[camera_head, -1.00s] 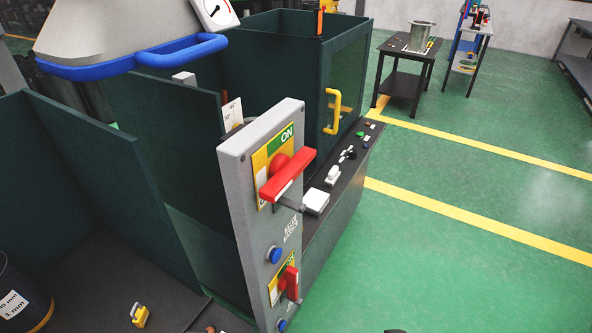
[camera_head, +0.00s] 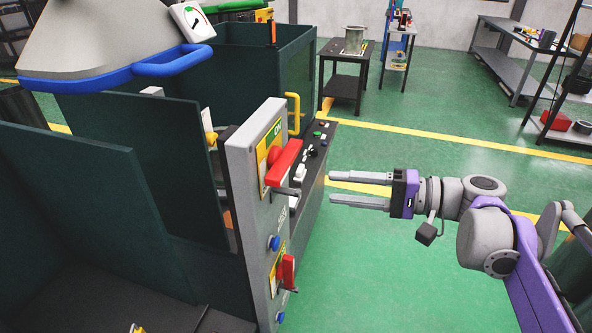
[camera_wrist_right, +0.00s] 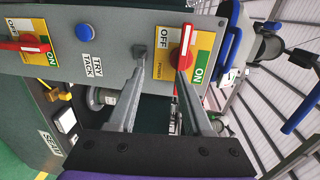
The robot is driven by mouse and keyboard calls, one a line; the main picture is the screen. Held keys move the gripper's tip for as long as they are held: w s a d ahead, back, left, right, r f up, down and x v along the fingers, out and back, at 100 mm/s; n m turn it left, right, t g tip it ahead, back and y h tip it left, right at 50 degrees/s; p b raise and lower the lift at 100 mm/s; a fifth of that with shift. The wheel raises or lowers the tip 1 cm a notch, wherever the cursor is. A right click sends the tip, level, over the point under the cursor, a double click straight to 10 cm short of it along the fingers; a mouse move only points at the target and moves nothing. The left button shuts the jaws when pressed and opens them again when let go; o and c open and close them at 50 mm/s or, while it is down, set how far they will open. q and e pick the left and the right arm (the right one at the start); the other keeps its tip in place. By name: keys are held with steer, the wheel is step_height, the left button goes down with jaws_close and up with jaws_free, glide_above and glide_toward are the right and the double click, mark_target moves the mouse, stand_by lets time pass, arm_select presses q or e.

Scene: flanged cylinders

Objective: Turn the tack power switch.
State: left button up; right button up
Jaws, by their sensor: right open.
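The grey switch panel (camera_head: 246,175) stands upright at the front of the dark green machine. Its upper switch (camera_head: 283,163) has a big red handle on a yellow and green ON/OFF plate; it also shows in the right wrist view (camera_wrist_right: 185,42). A lower, smaller red switch (camera_head: 288,270) sits further down. A blue button (camera_head: 274,242) is between them, beside a "TRY TACK" label (camera_wrist_right: 90,65). My right gripper (camera_head: 332,188) is open and empty, right of the panel and apart from it. In the wrist view its fingers (camera_wrist_right: 160,62) point toward the upper switch. My left gripper is out of view.
A black control ledge (camera_head: 318,150) with small buttons and a yellow door handle (camera_head: 293,113) lie behind the panel. A blue-rimmed grey hood (camera_head: 115,75) is at upper left. Green floor is open to the right; a small table (camera_head: 345,88) stands farther back.

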mark_target(293, 161)
steer(key=shift+t+y, duration=0.3)
steer(key=shift+y, duration=0.3)
steer(key=w+a+r, duration=0.1)
steer(key=a, duration=0.2)
steer(key=w+a+r, duration=0.1)
steer(key=a, duration=0.2)
steer(key=w+a+r+p, duration=0.1)
steer(key=w+a, duration=0.1)
steer(key=shift+a, duration=0.4)
jaws_close()
stand_by(0.6)
